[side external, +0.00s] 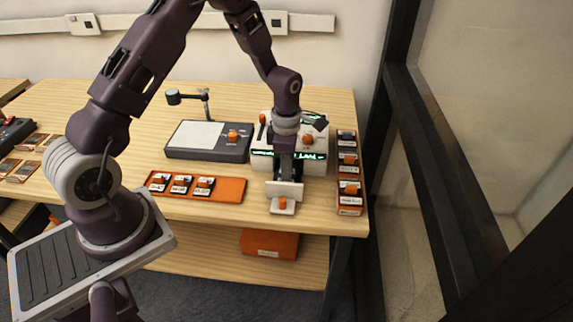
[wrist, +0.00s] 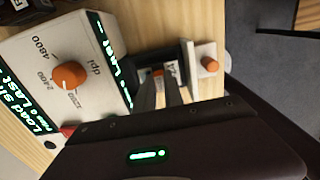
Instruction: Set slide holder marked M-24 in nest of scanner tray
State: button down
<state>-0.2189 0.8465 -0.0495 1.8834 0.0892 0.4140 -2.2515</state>
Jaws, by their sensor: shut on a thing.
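The scanner (side external: 262,160) is a white machine with a green lit display and an orange knob. Its white tray (side external: 283,209), with an orange knob at its front, sticks out toward the desk's front edge; the tray also shows in the wrist view (wrist: 207,83). My gripper (side external: 285,180) points down over the tray, just in front of the scanner. In the wrist view its dark fingers (wrist: 160,92) are shut on a small slide holder (wrist: 158,72) with an orange part and a pale label. The fingers hide most of it and the nest. I cannot read its mark or tell whether it touches the tray.
An orange rack (side external: 228,190) with several slide holders lies left of the scanner tray. An orange-brown box row (side external: 349,211) stands at the desk's right edge. A dark light box (side external: 180,152) and small lamp (side external: 174,97) are behind left. An orange bin (side external: 270,244) sits below.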

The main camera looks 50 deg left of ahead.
jog(key=shift+f, duration=0.45)
jog(key=shift+f, duration=0.35)
dwell(0.4)
jog(key=c, duration=1.4)
grip_release()
jog(key=shift+o, duration=0.2)
jog(key=shift+r, duration=0.15)
jog(key=shift+r, duration=3.4)
